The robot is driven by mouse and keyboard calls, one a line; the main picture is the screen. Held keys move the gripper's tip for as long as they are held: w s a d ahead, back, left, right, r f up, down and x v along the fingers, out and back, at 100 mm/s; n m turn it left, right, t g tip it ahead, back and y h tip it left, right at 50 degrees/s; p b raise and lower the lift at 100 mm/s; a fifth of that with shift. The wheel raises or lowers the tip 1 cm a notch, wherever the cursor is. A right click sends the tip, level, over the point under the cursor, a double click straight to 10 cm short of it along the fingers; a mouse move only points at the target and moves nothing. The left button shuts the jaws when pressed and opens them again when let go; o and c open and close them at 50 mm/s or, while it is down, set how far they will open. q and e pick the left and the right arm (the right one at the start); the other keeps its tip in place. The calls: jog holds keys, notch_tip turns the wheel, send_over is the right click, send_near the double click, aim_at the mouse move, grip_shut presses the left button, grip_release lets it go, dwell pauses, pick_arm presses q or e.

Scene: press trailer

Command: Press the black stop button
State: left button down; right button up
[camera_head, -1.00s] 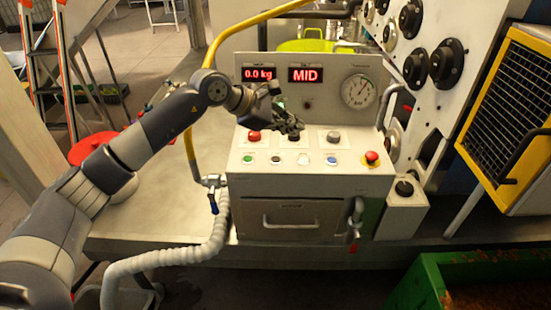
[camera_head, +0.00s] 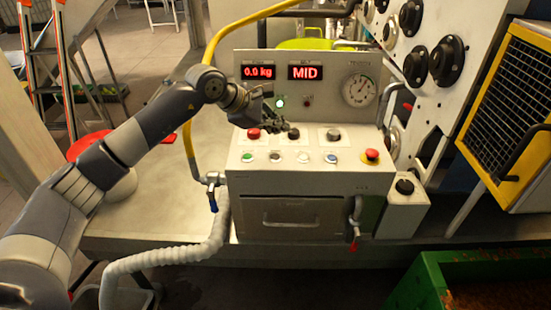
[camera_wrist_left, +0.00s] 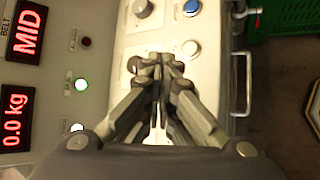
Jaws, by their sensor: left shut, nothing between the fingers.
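A black button (camera_head: 293,133) sits in the upper row of the sloped control panel (camera_head: 235,180), between a red button (camera_head: 253,133) and a dark knob (camera_head: 333,135). Its label is too small to read. In the left wrist view a dark round button (camera_wrist_left: 133,64) shows partly, right beside my fingers. My left gripper (camera_head: 274,133) is shut and empty, its fingertips pointing down just left of the black button. In the left wrist view the closed fingertips (camera_wrist_left: 158,62) hide part of the panel. I cannot tell whether they touch it. My right gripper is out of view.
The lower row holds green, dark, white and blue buttons (camera_head: 330,159) and a red mushroom button (camera_head: 371,155) on yellow. Behind stand the displays reading 0.0 kg (camera_head: 257,73) and MID (camera_head: 305,73), a lit green lamp (camera_head: 280,103) and a gauge (camera_head: 359,90).

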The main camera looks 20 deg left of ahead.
aim_at(277, 159)
pick_arm(q)
notch_tip(277, 159, down, 6)
jog(key=b, duration=0.3)
jog(key=shift+f, duration=0.25)
dwell(0.4)
dwell(0.7)
jog(key=shift+f+b, duration=0.4)
jog(key=shift+b, duration=0.35)
